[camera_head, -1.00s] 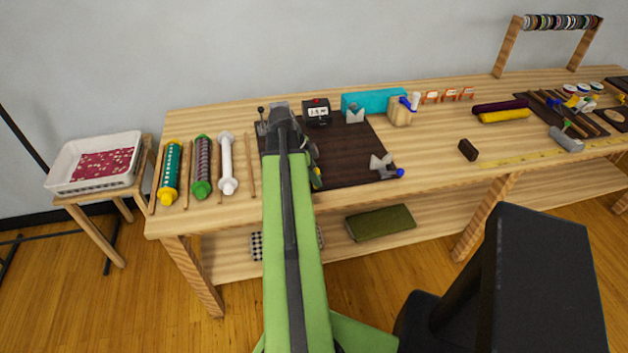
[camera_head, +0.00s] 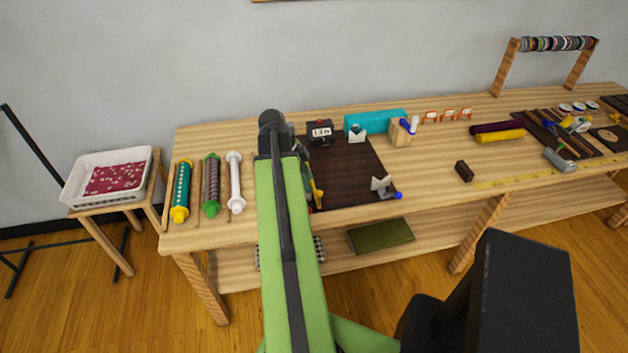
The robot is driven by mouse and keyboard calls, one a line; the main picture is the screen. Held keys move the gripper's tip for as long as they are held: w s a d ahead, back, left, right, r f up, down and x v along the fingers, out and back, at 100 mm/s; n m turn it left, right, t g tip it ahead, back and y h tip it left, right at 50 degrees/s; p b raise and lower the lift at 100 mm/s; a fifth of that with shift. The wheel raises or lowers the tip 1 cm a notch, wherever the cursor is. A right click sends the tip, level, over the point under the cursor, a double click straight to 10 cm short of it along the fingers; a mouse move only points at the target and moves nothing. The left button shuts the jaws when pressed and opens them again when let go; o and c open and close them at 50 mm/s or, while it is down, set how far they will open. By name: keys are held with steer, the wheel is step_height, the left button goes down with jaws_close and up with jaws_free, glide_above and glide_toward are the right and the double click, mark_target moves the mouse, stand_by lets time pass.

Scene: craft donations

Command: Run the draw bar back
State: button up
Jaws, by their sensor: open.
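My arm reaches forward over the workbench, and its dark end with my gripper (camera_head: 274,125) is above the left edge of the dark mat (camera_head: 347,165). The fingers are mostly hidden behind my own arm. I see nothing held. I cannot pick out the draw bar for certain; it may be hidden behind my arm. A small yellow part (camera_head: 316,193) shows just right of my arm on the mat's left side. A black counter box (camera_head: 320,132) stands at the mat's back edge, just right of my arm's end.
A teal box (camera_head: 375,121) and a wooden block (camera_head: 398,134) stand behind the mat. A grey metal piece with a blue knob (camera_head: 396,195) is at its front right. Several rollers, one white (camera_head: 235,184), lie left.

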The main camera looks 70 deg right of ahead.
steer(key=p+v, duration=0.5)
steer(key=v, duration=0.2)
steer(key=shift+r, duration=0.35)
steer(key=shift+w+a, duration=0.1)
steer(key=shift+w, duration=0.05)
steer(key=w+a+f+n+t+h+b, duration=0.15)
steer(key=w+a+n, duration=0.45)
steer(key=w+a, duration=1.4)
steer(key=w+a+f+n+t+y, duration=0.1)
steer(key=w+a+n, duration=0.1)
steer(key=a+n, duration=1)
steer(key=w+a+f+n+t+y+b, duration=0.1)
steer(key=w+a+f+n+y, duration=0.1)
steer(key=a+n, duration=1.1)
steer(key=shift+w+a+f, duration=0.2)
steer(key=shift+w+a, duration=0.5)
steer(key=shift+a, duration=2.45)
